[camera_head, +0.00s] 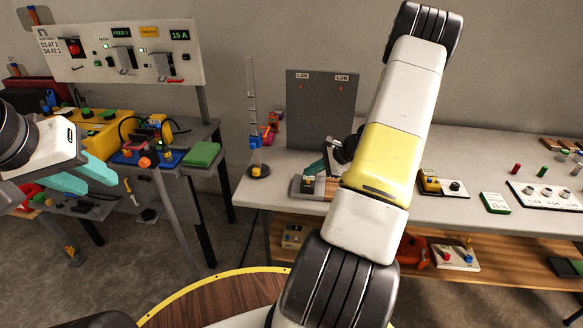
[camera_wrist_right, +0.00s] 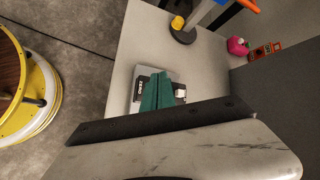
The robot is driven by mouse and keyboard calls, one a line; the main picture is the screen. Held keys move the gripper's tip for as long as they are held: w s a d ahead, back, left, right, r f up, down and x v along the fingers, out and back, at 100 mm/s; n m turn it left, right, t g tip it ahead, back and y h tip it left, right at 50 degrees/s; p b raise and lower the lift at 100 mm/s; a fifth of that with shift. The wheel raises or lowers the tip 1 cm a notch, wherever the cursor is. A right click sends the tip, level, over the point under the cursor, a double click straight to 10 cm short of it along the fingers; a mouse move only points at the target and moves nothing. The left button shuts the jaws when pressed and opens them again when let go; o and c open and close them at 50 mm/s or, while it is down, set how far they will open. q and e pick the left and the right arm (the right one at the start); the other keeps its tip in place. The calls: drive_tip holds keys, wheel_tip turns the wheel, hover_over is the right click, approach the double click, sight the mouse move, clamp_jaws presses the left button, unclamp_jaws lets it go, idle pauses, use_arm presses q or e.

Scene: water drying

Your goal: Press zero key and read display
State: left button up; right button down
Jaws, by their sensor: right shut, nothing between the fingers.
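A small light-grey device (camera_head: 298,188) sits near the front left edge of the white bench. It also shows in the right wrist view (camera_wrist_right: 137,103), with a dark label bearing small light lettering that I cannot read surely. My right gripper (camera_head: 318,168) is shut and empty, its teal fingertips at the device. In the right wrist view these fingers (camera_wrist_right: 158,92) cover much of the device; I cannot tell whether they touch a key. No display reading is legible. My left gripper (camera_head: 88,175) is at the far left, its teal fingers apart and empty.
A stand with a rod and yellow piece (camera_head: 257,170) is left of the device. A dark upright panel (camera_head: 318,105) stands behind it. The left workbench holds a yellow box (camera_head: 100,128) and a green block (camera_head: 202,154). My right arm hides part of the white bench.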

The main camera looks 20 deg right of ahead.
sight(310, 184)
drive_tip(key=shift+r, duration=2.9)
drive_tip(key=s+a+r+n+g, duration=0.1)
drive_tip(key=s+a+r+n, duration=0.35)
drive_tip(key=a+r, duration=0.35)
drive_tip(key=s+a+r+n+g, duration=0.1)
drive_tip(key=s+a+r+n, duration=0.3)
drive_tip(key=a+r, duration=0.45)
drive_tip(key=s+a+r+n+h, duration=0.2)
drive_tip(key=s+a+r+n, duration=0.1)
drive_tip(key=s, duration=0.5)
drive_tip(key=s+a+r+n+t+h, duration=0.1)
drive_tip(key=s+a+r+n, duration=0.2)
drive_tip(key=s+r+n, duration=0.2)
drive_tip(key=s+n, duration=0.3)
drive_tip(key=shift+s+r+h, duration=0.2)
drive_tip(key=shift+h, duration=0.2)
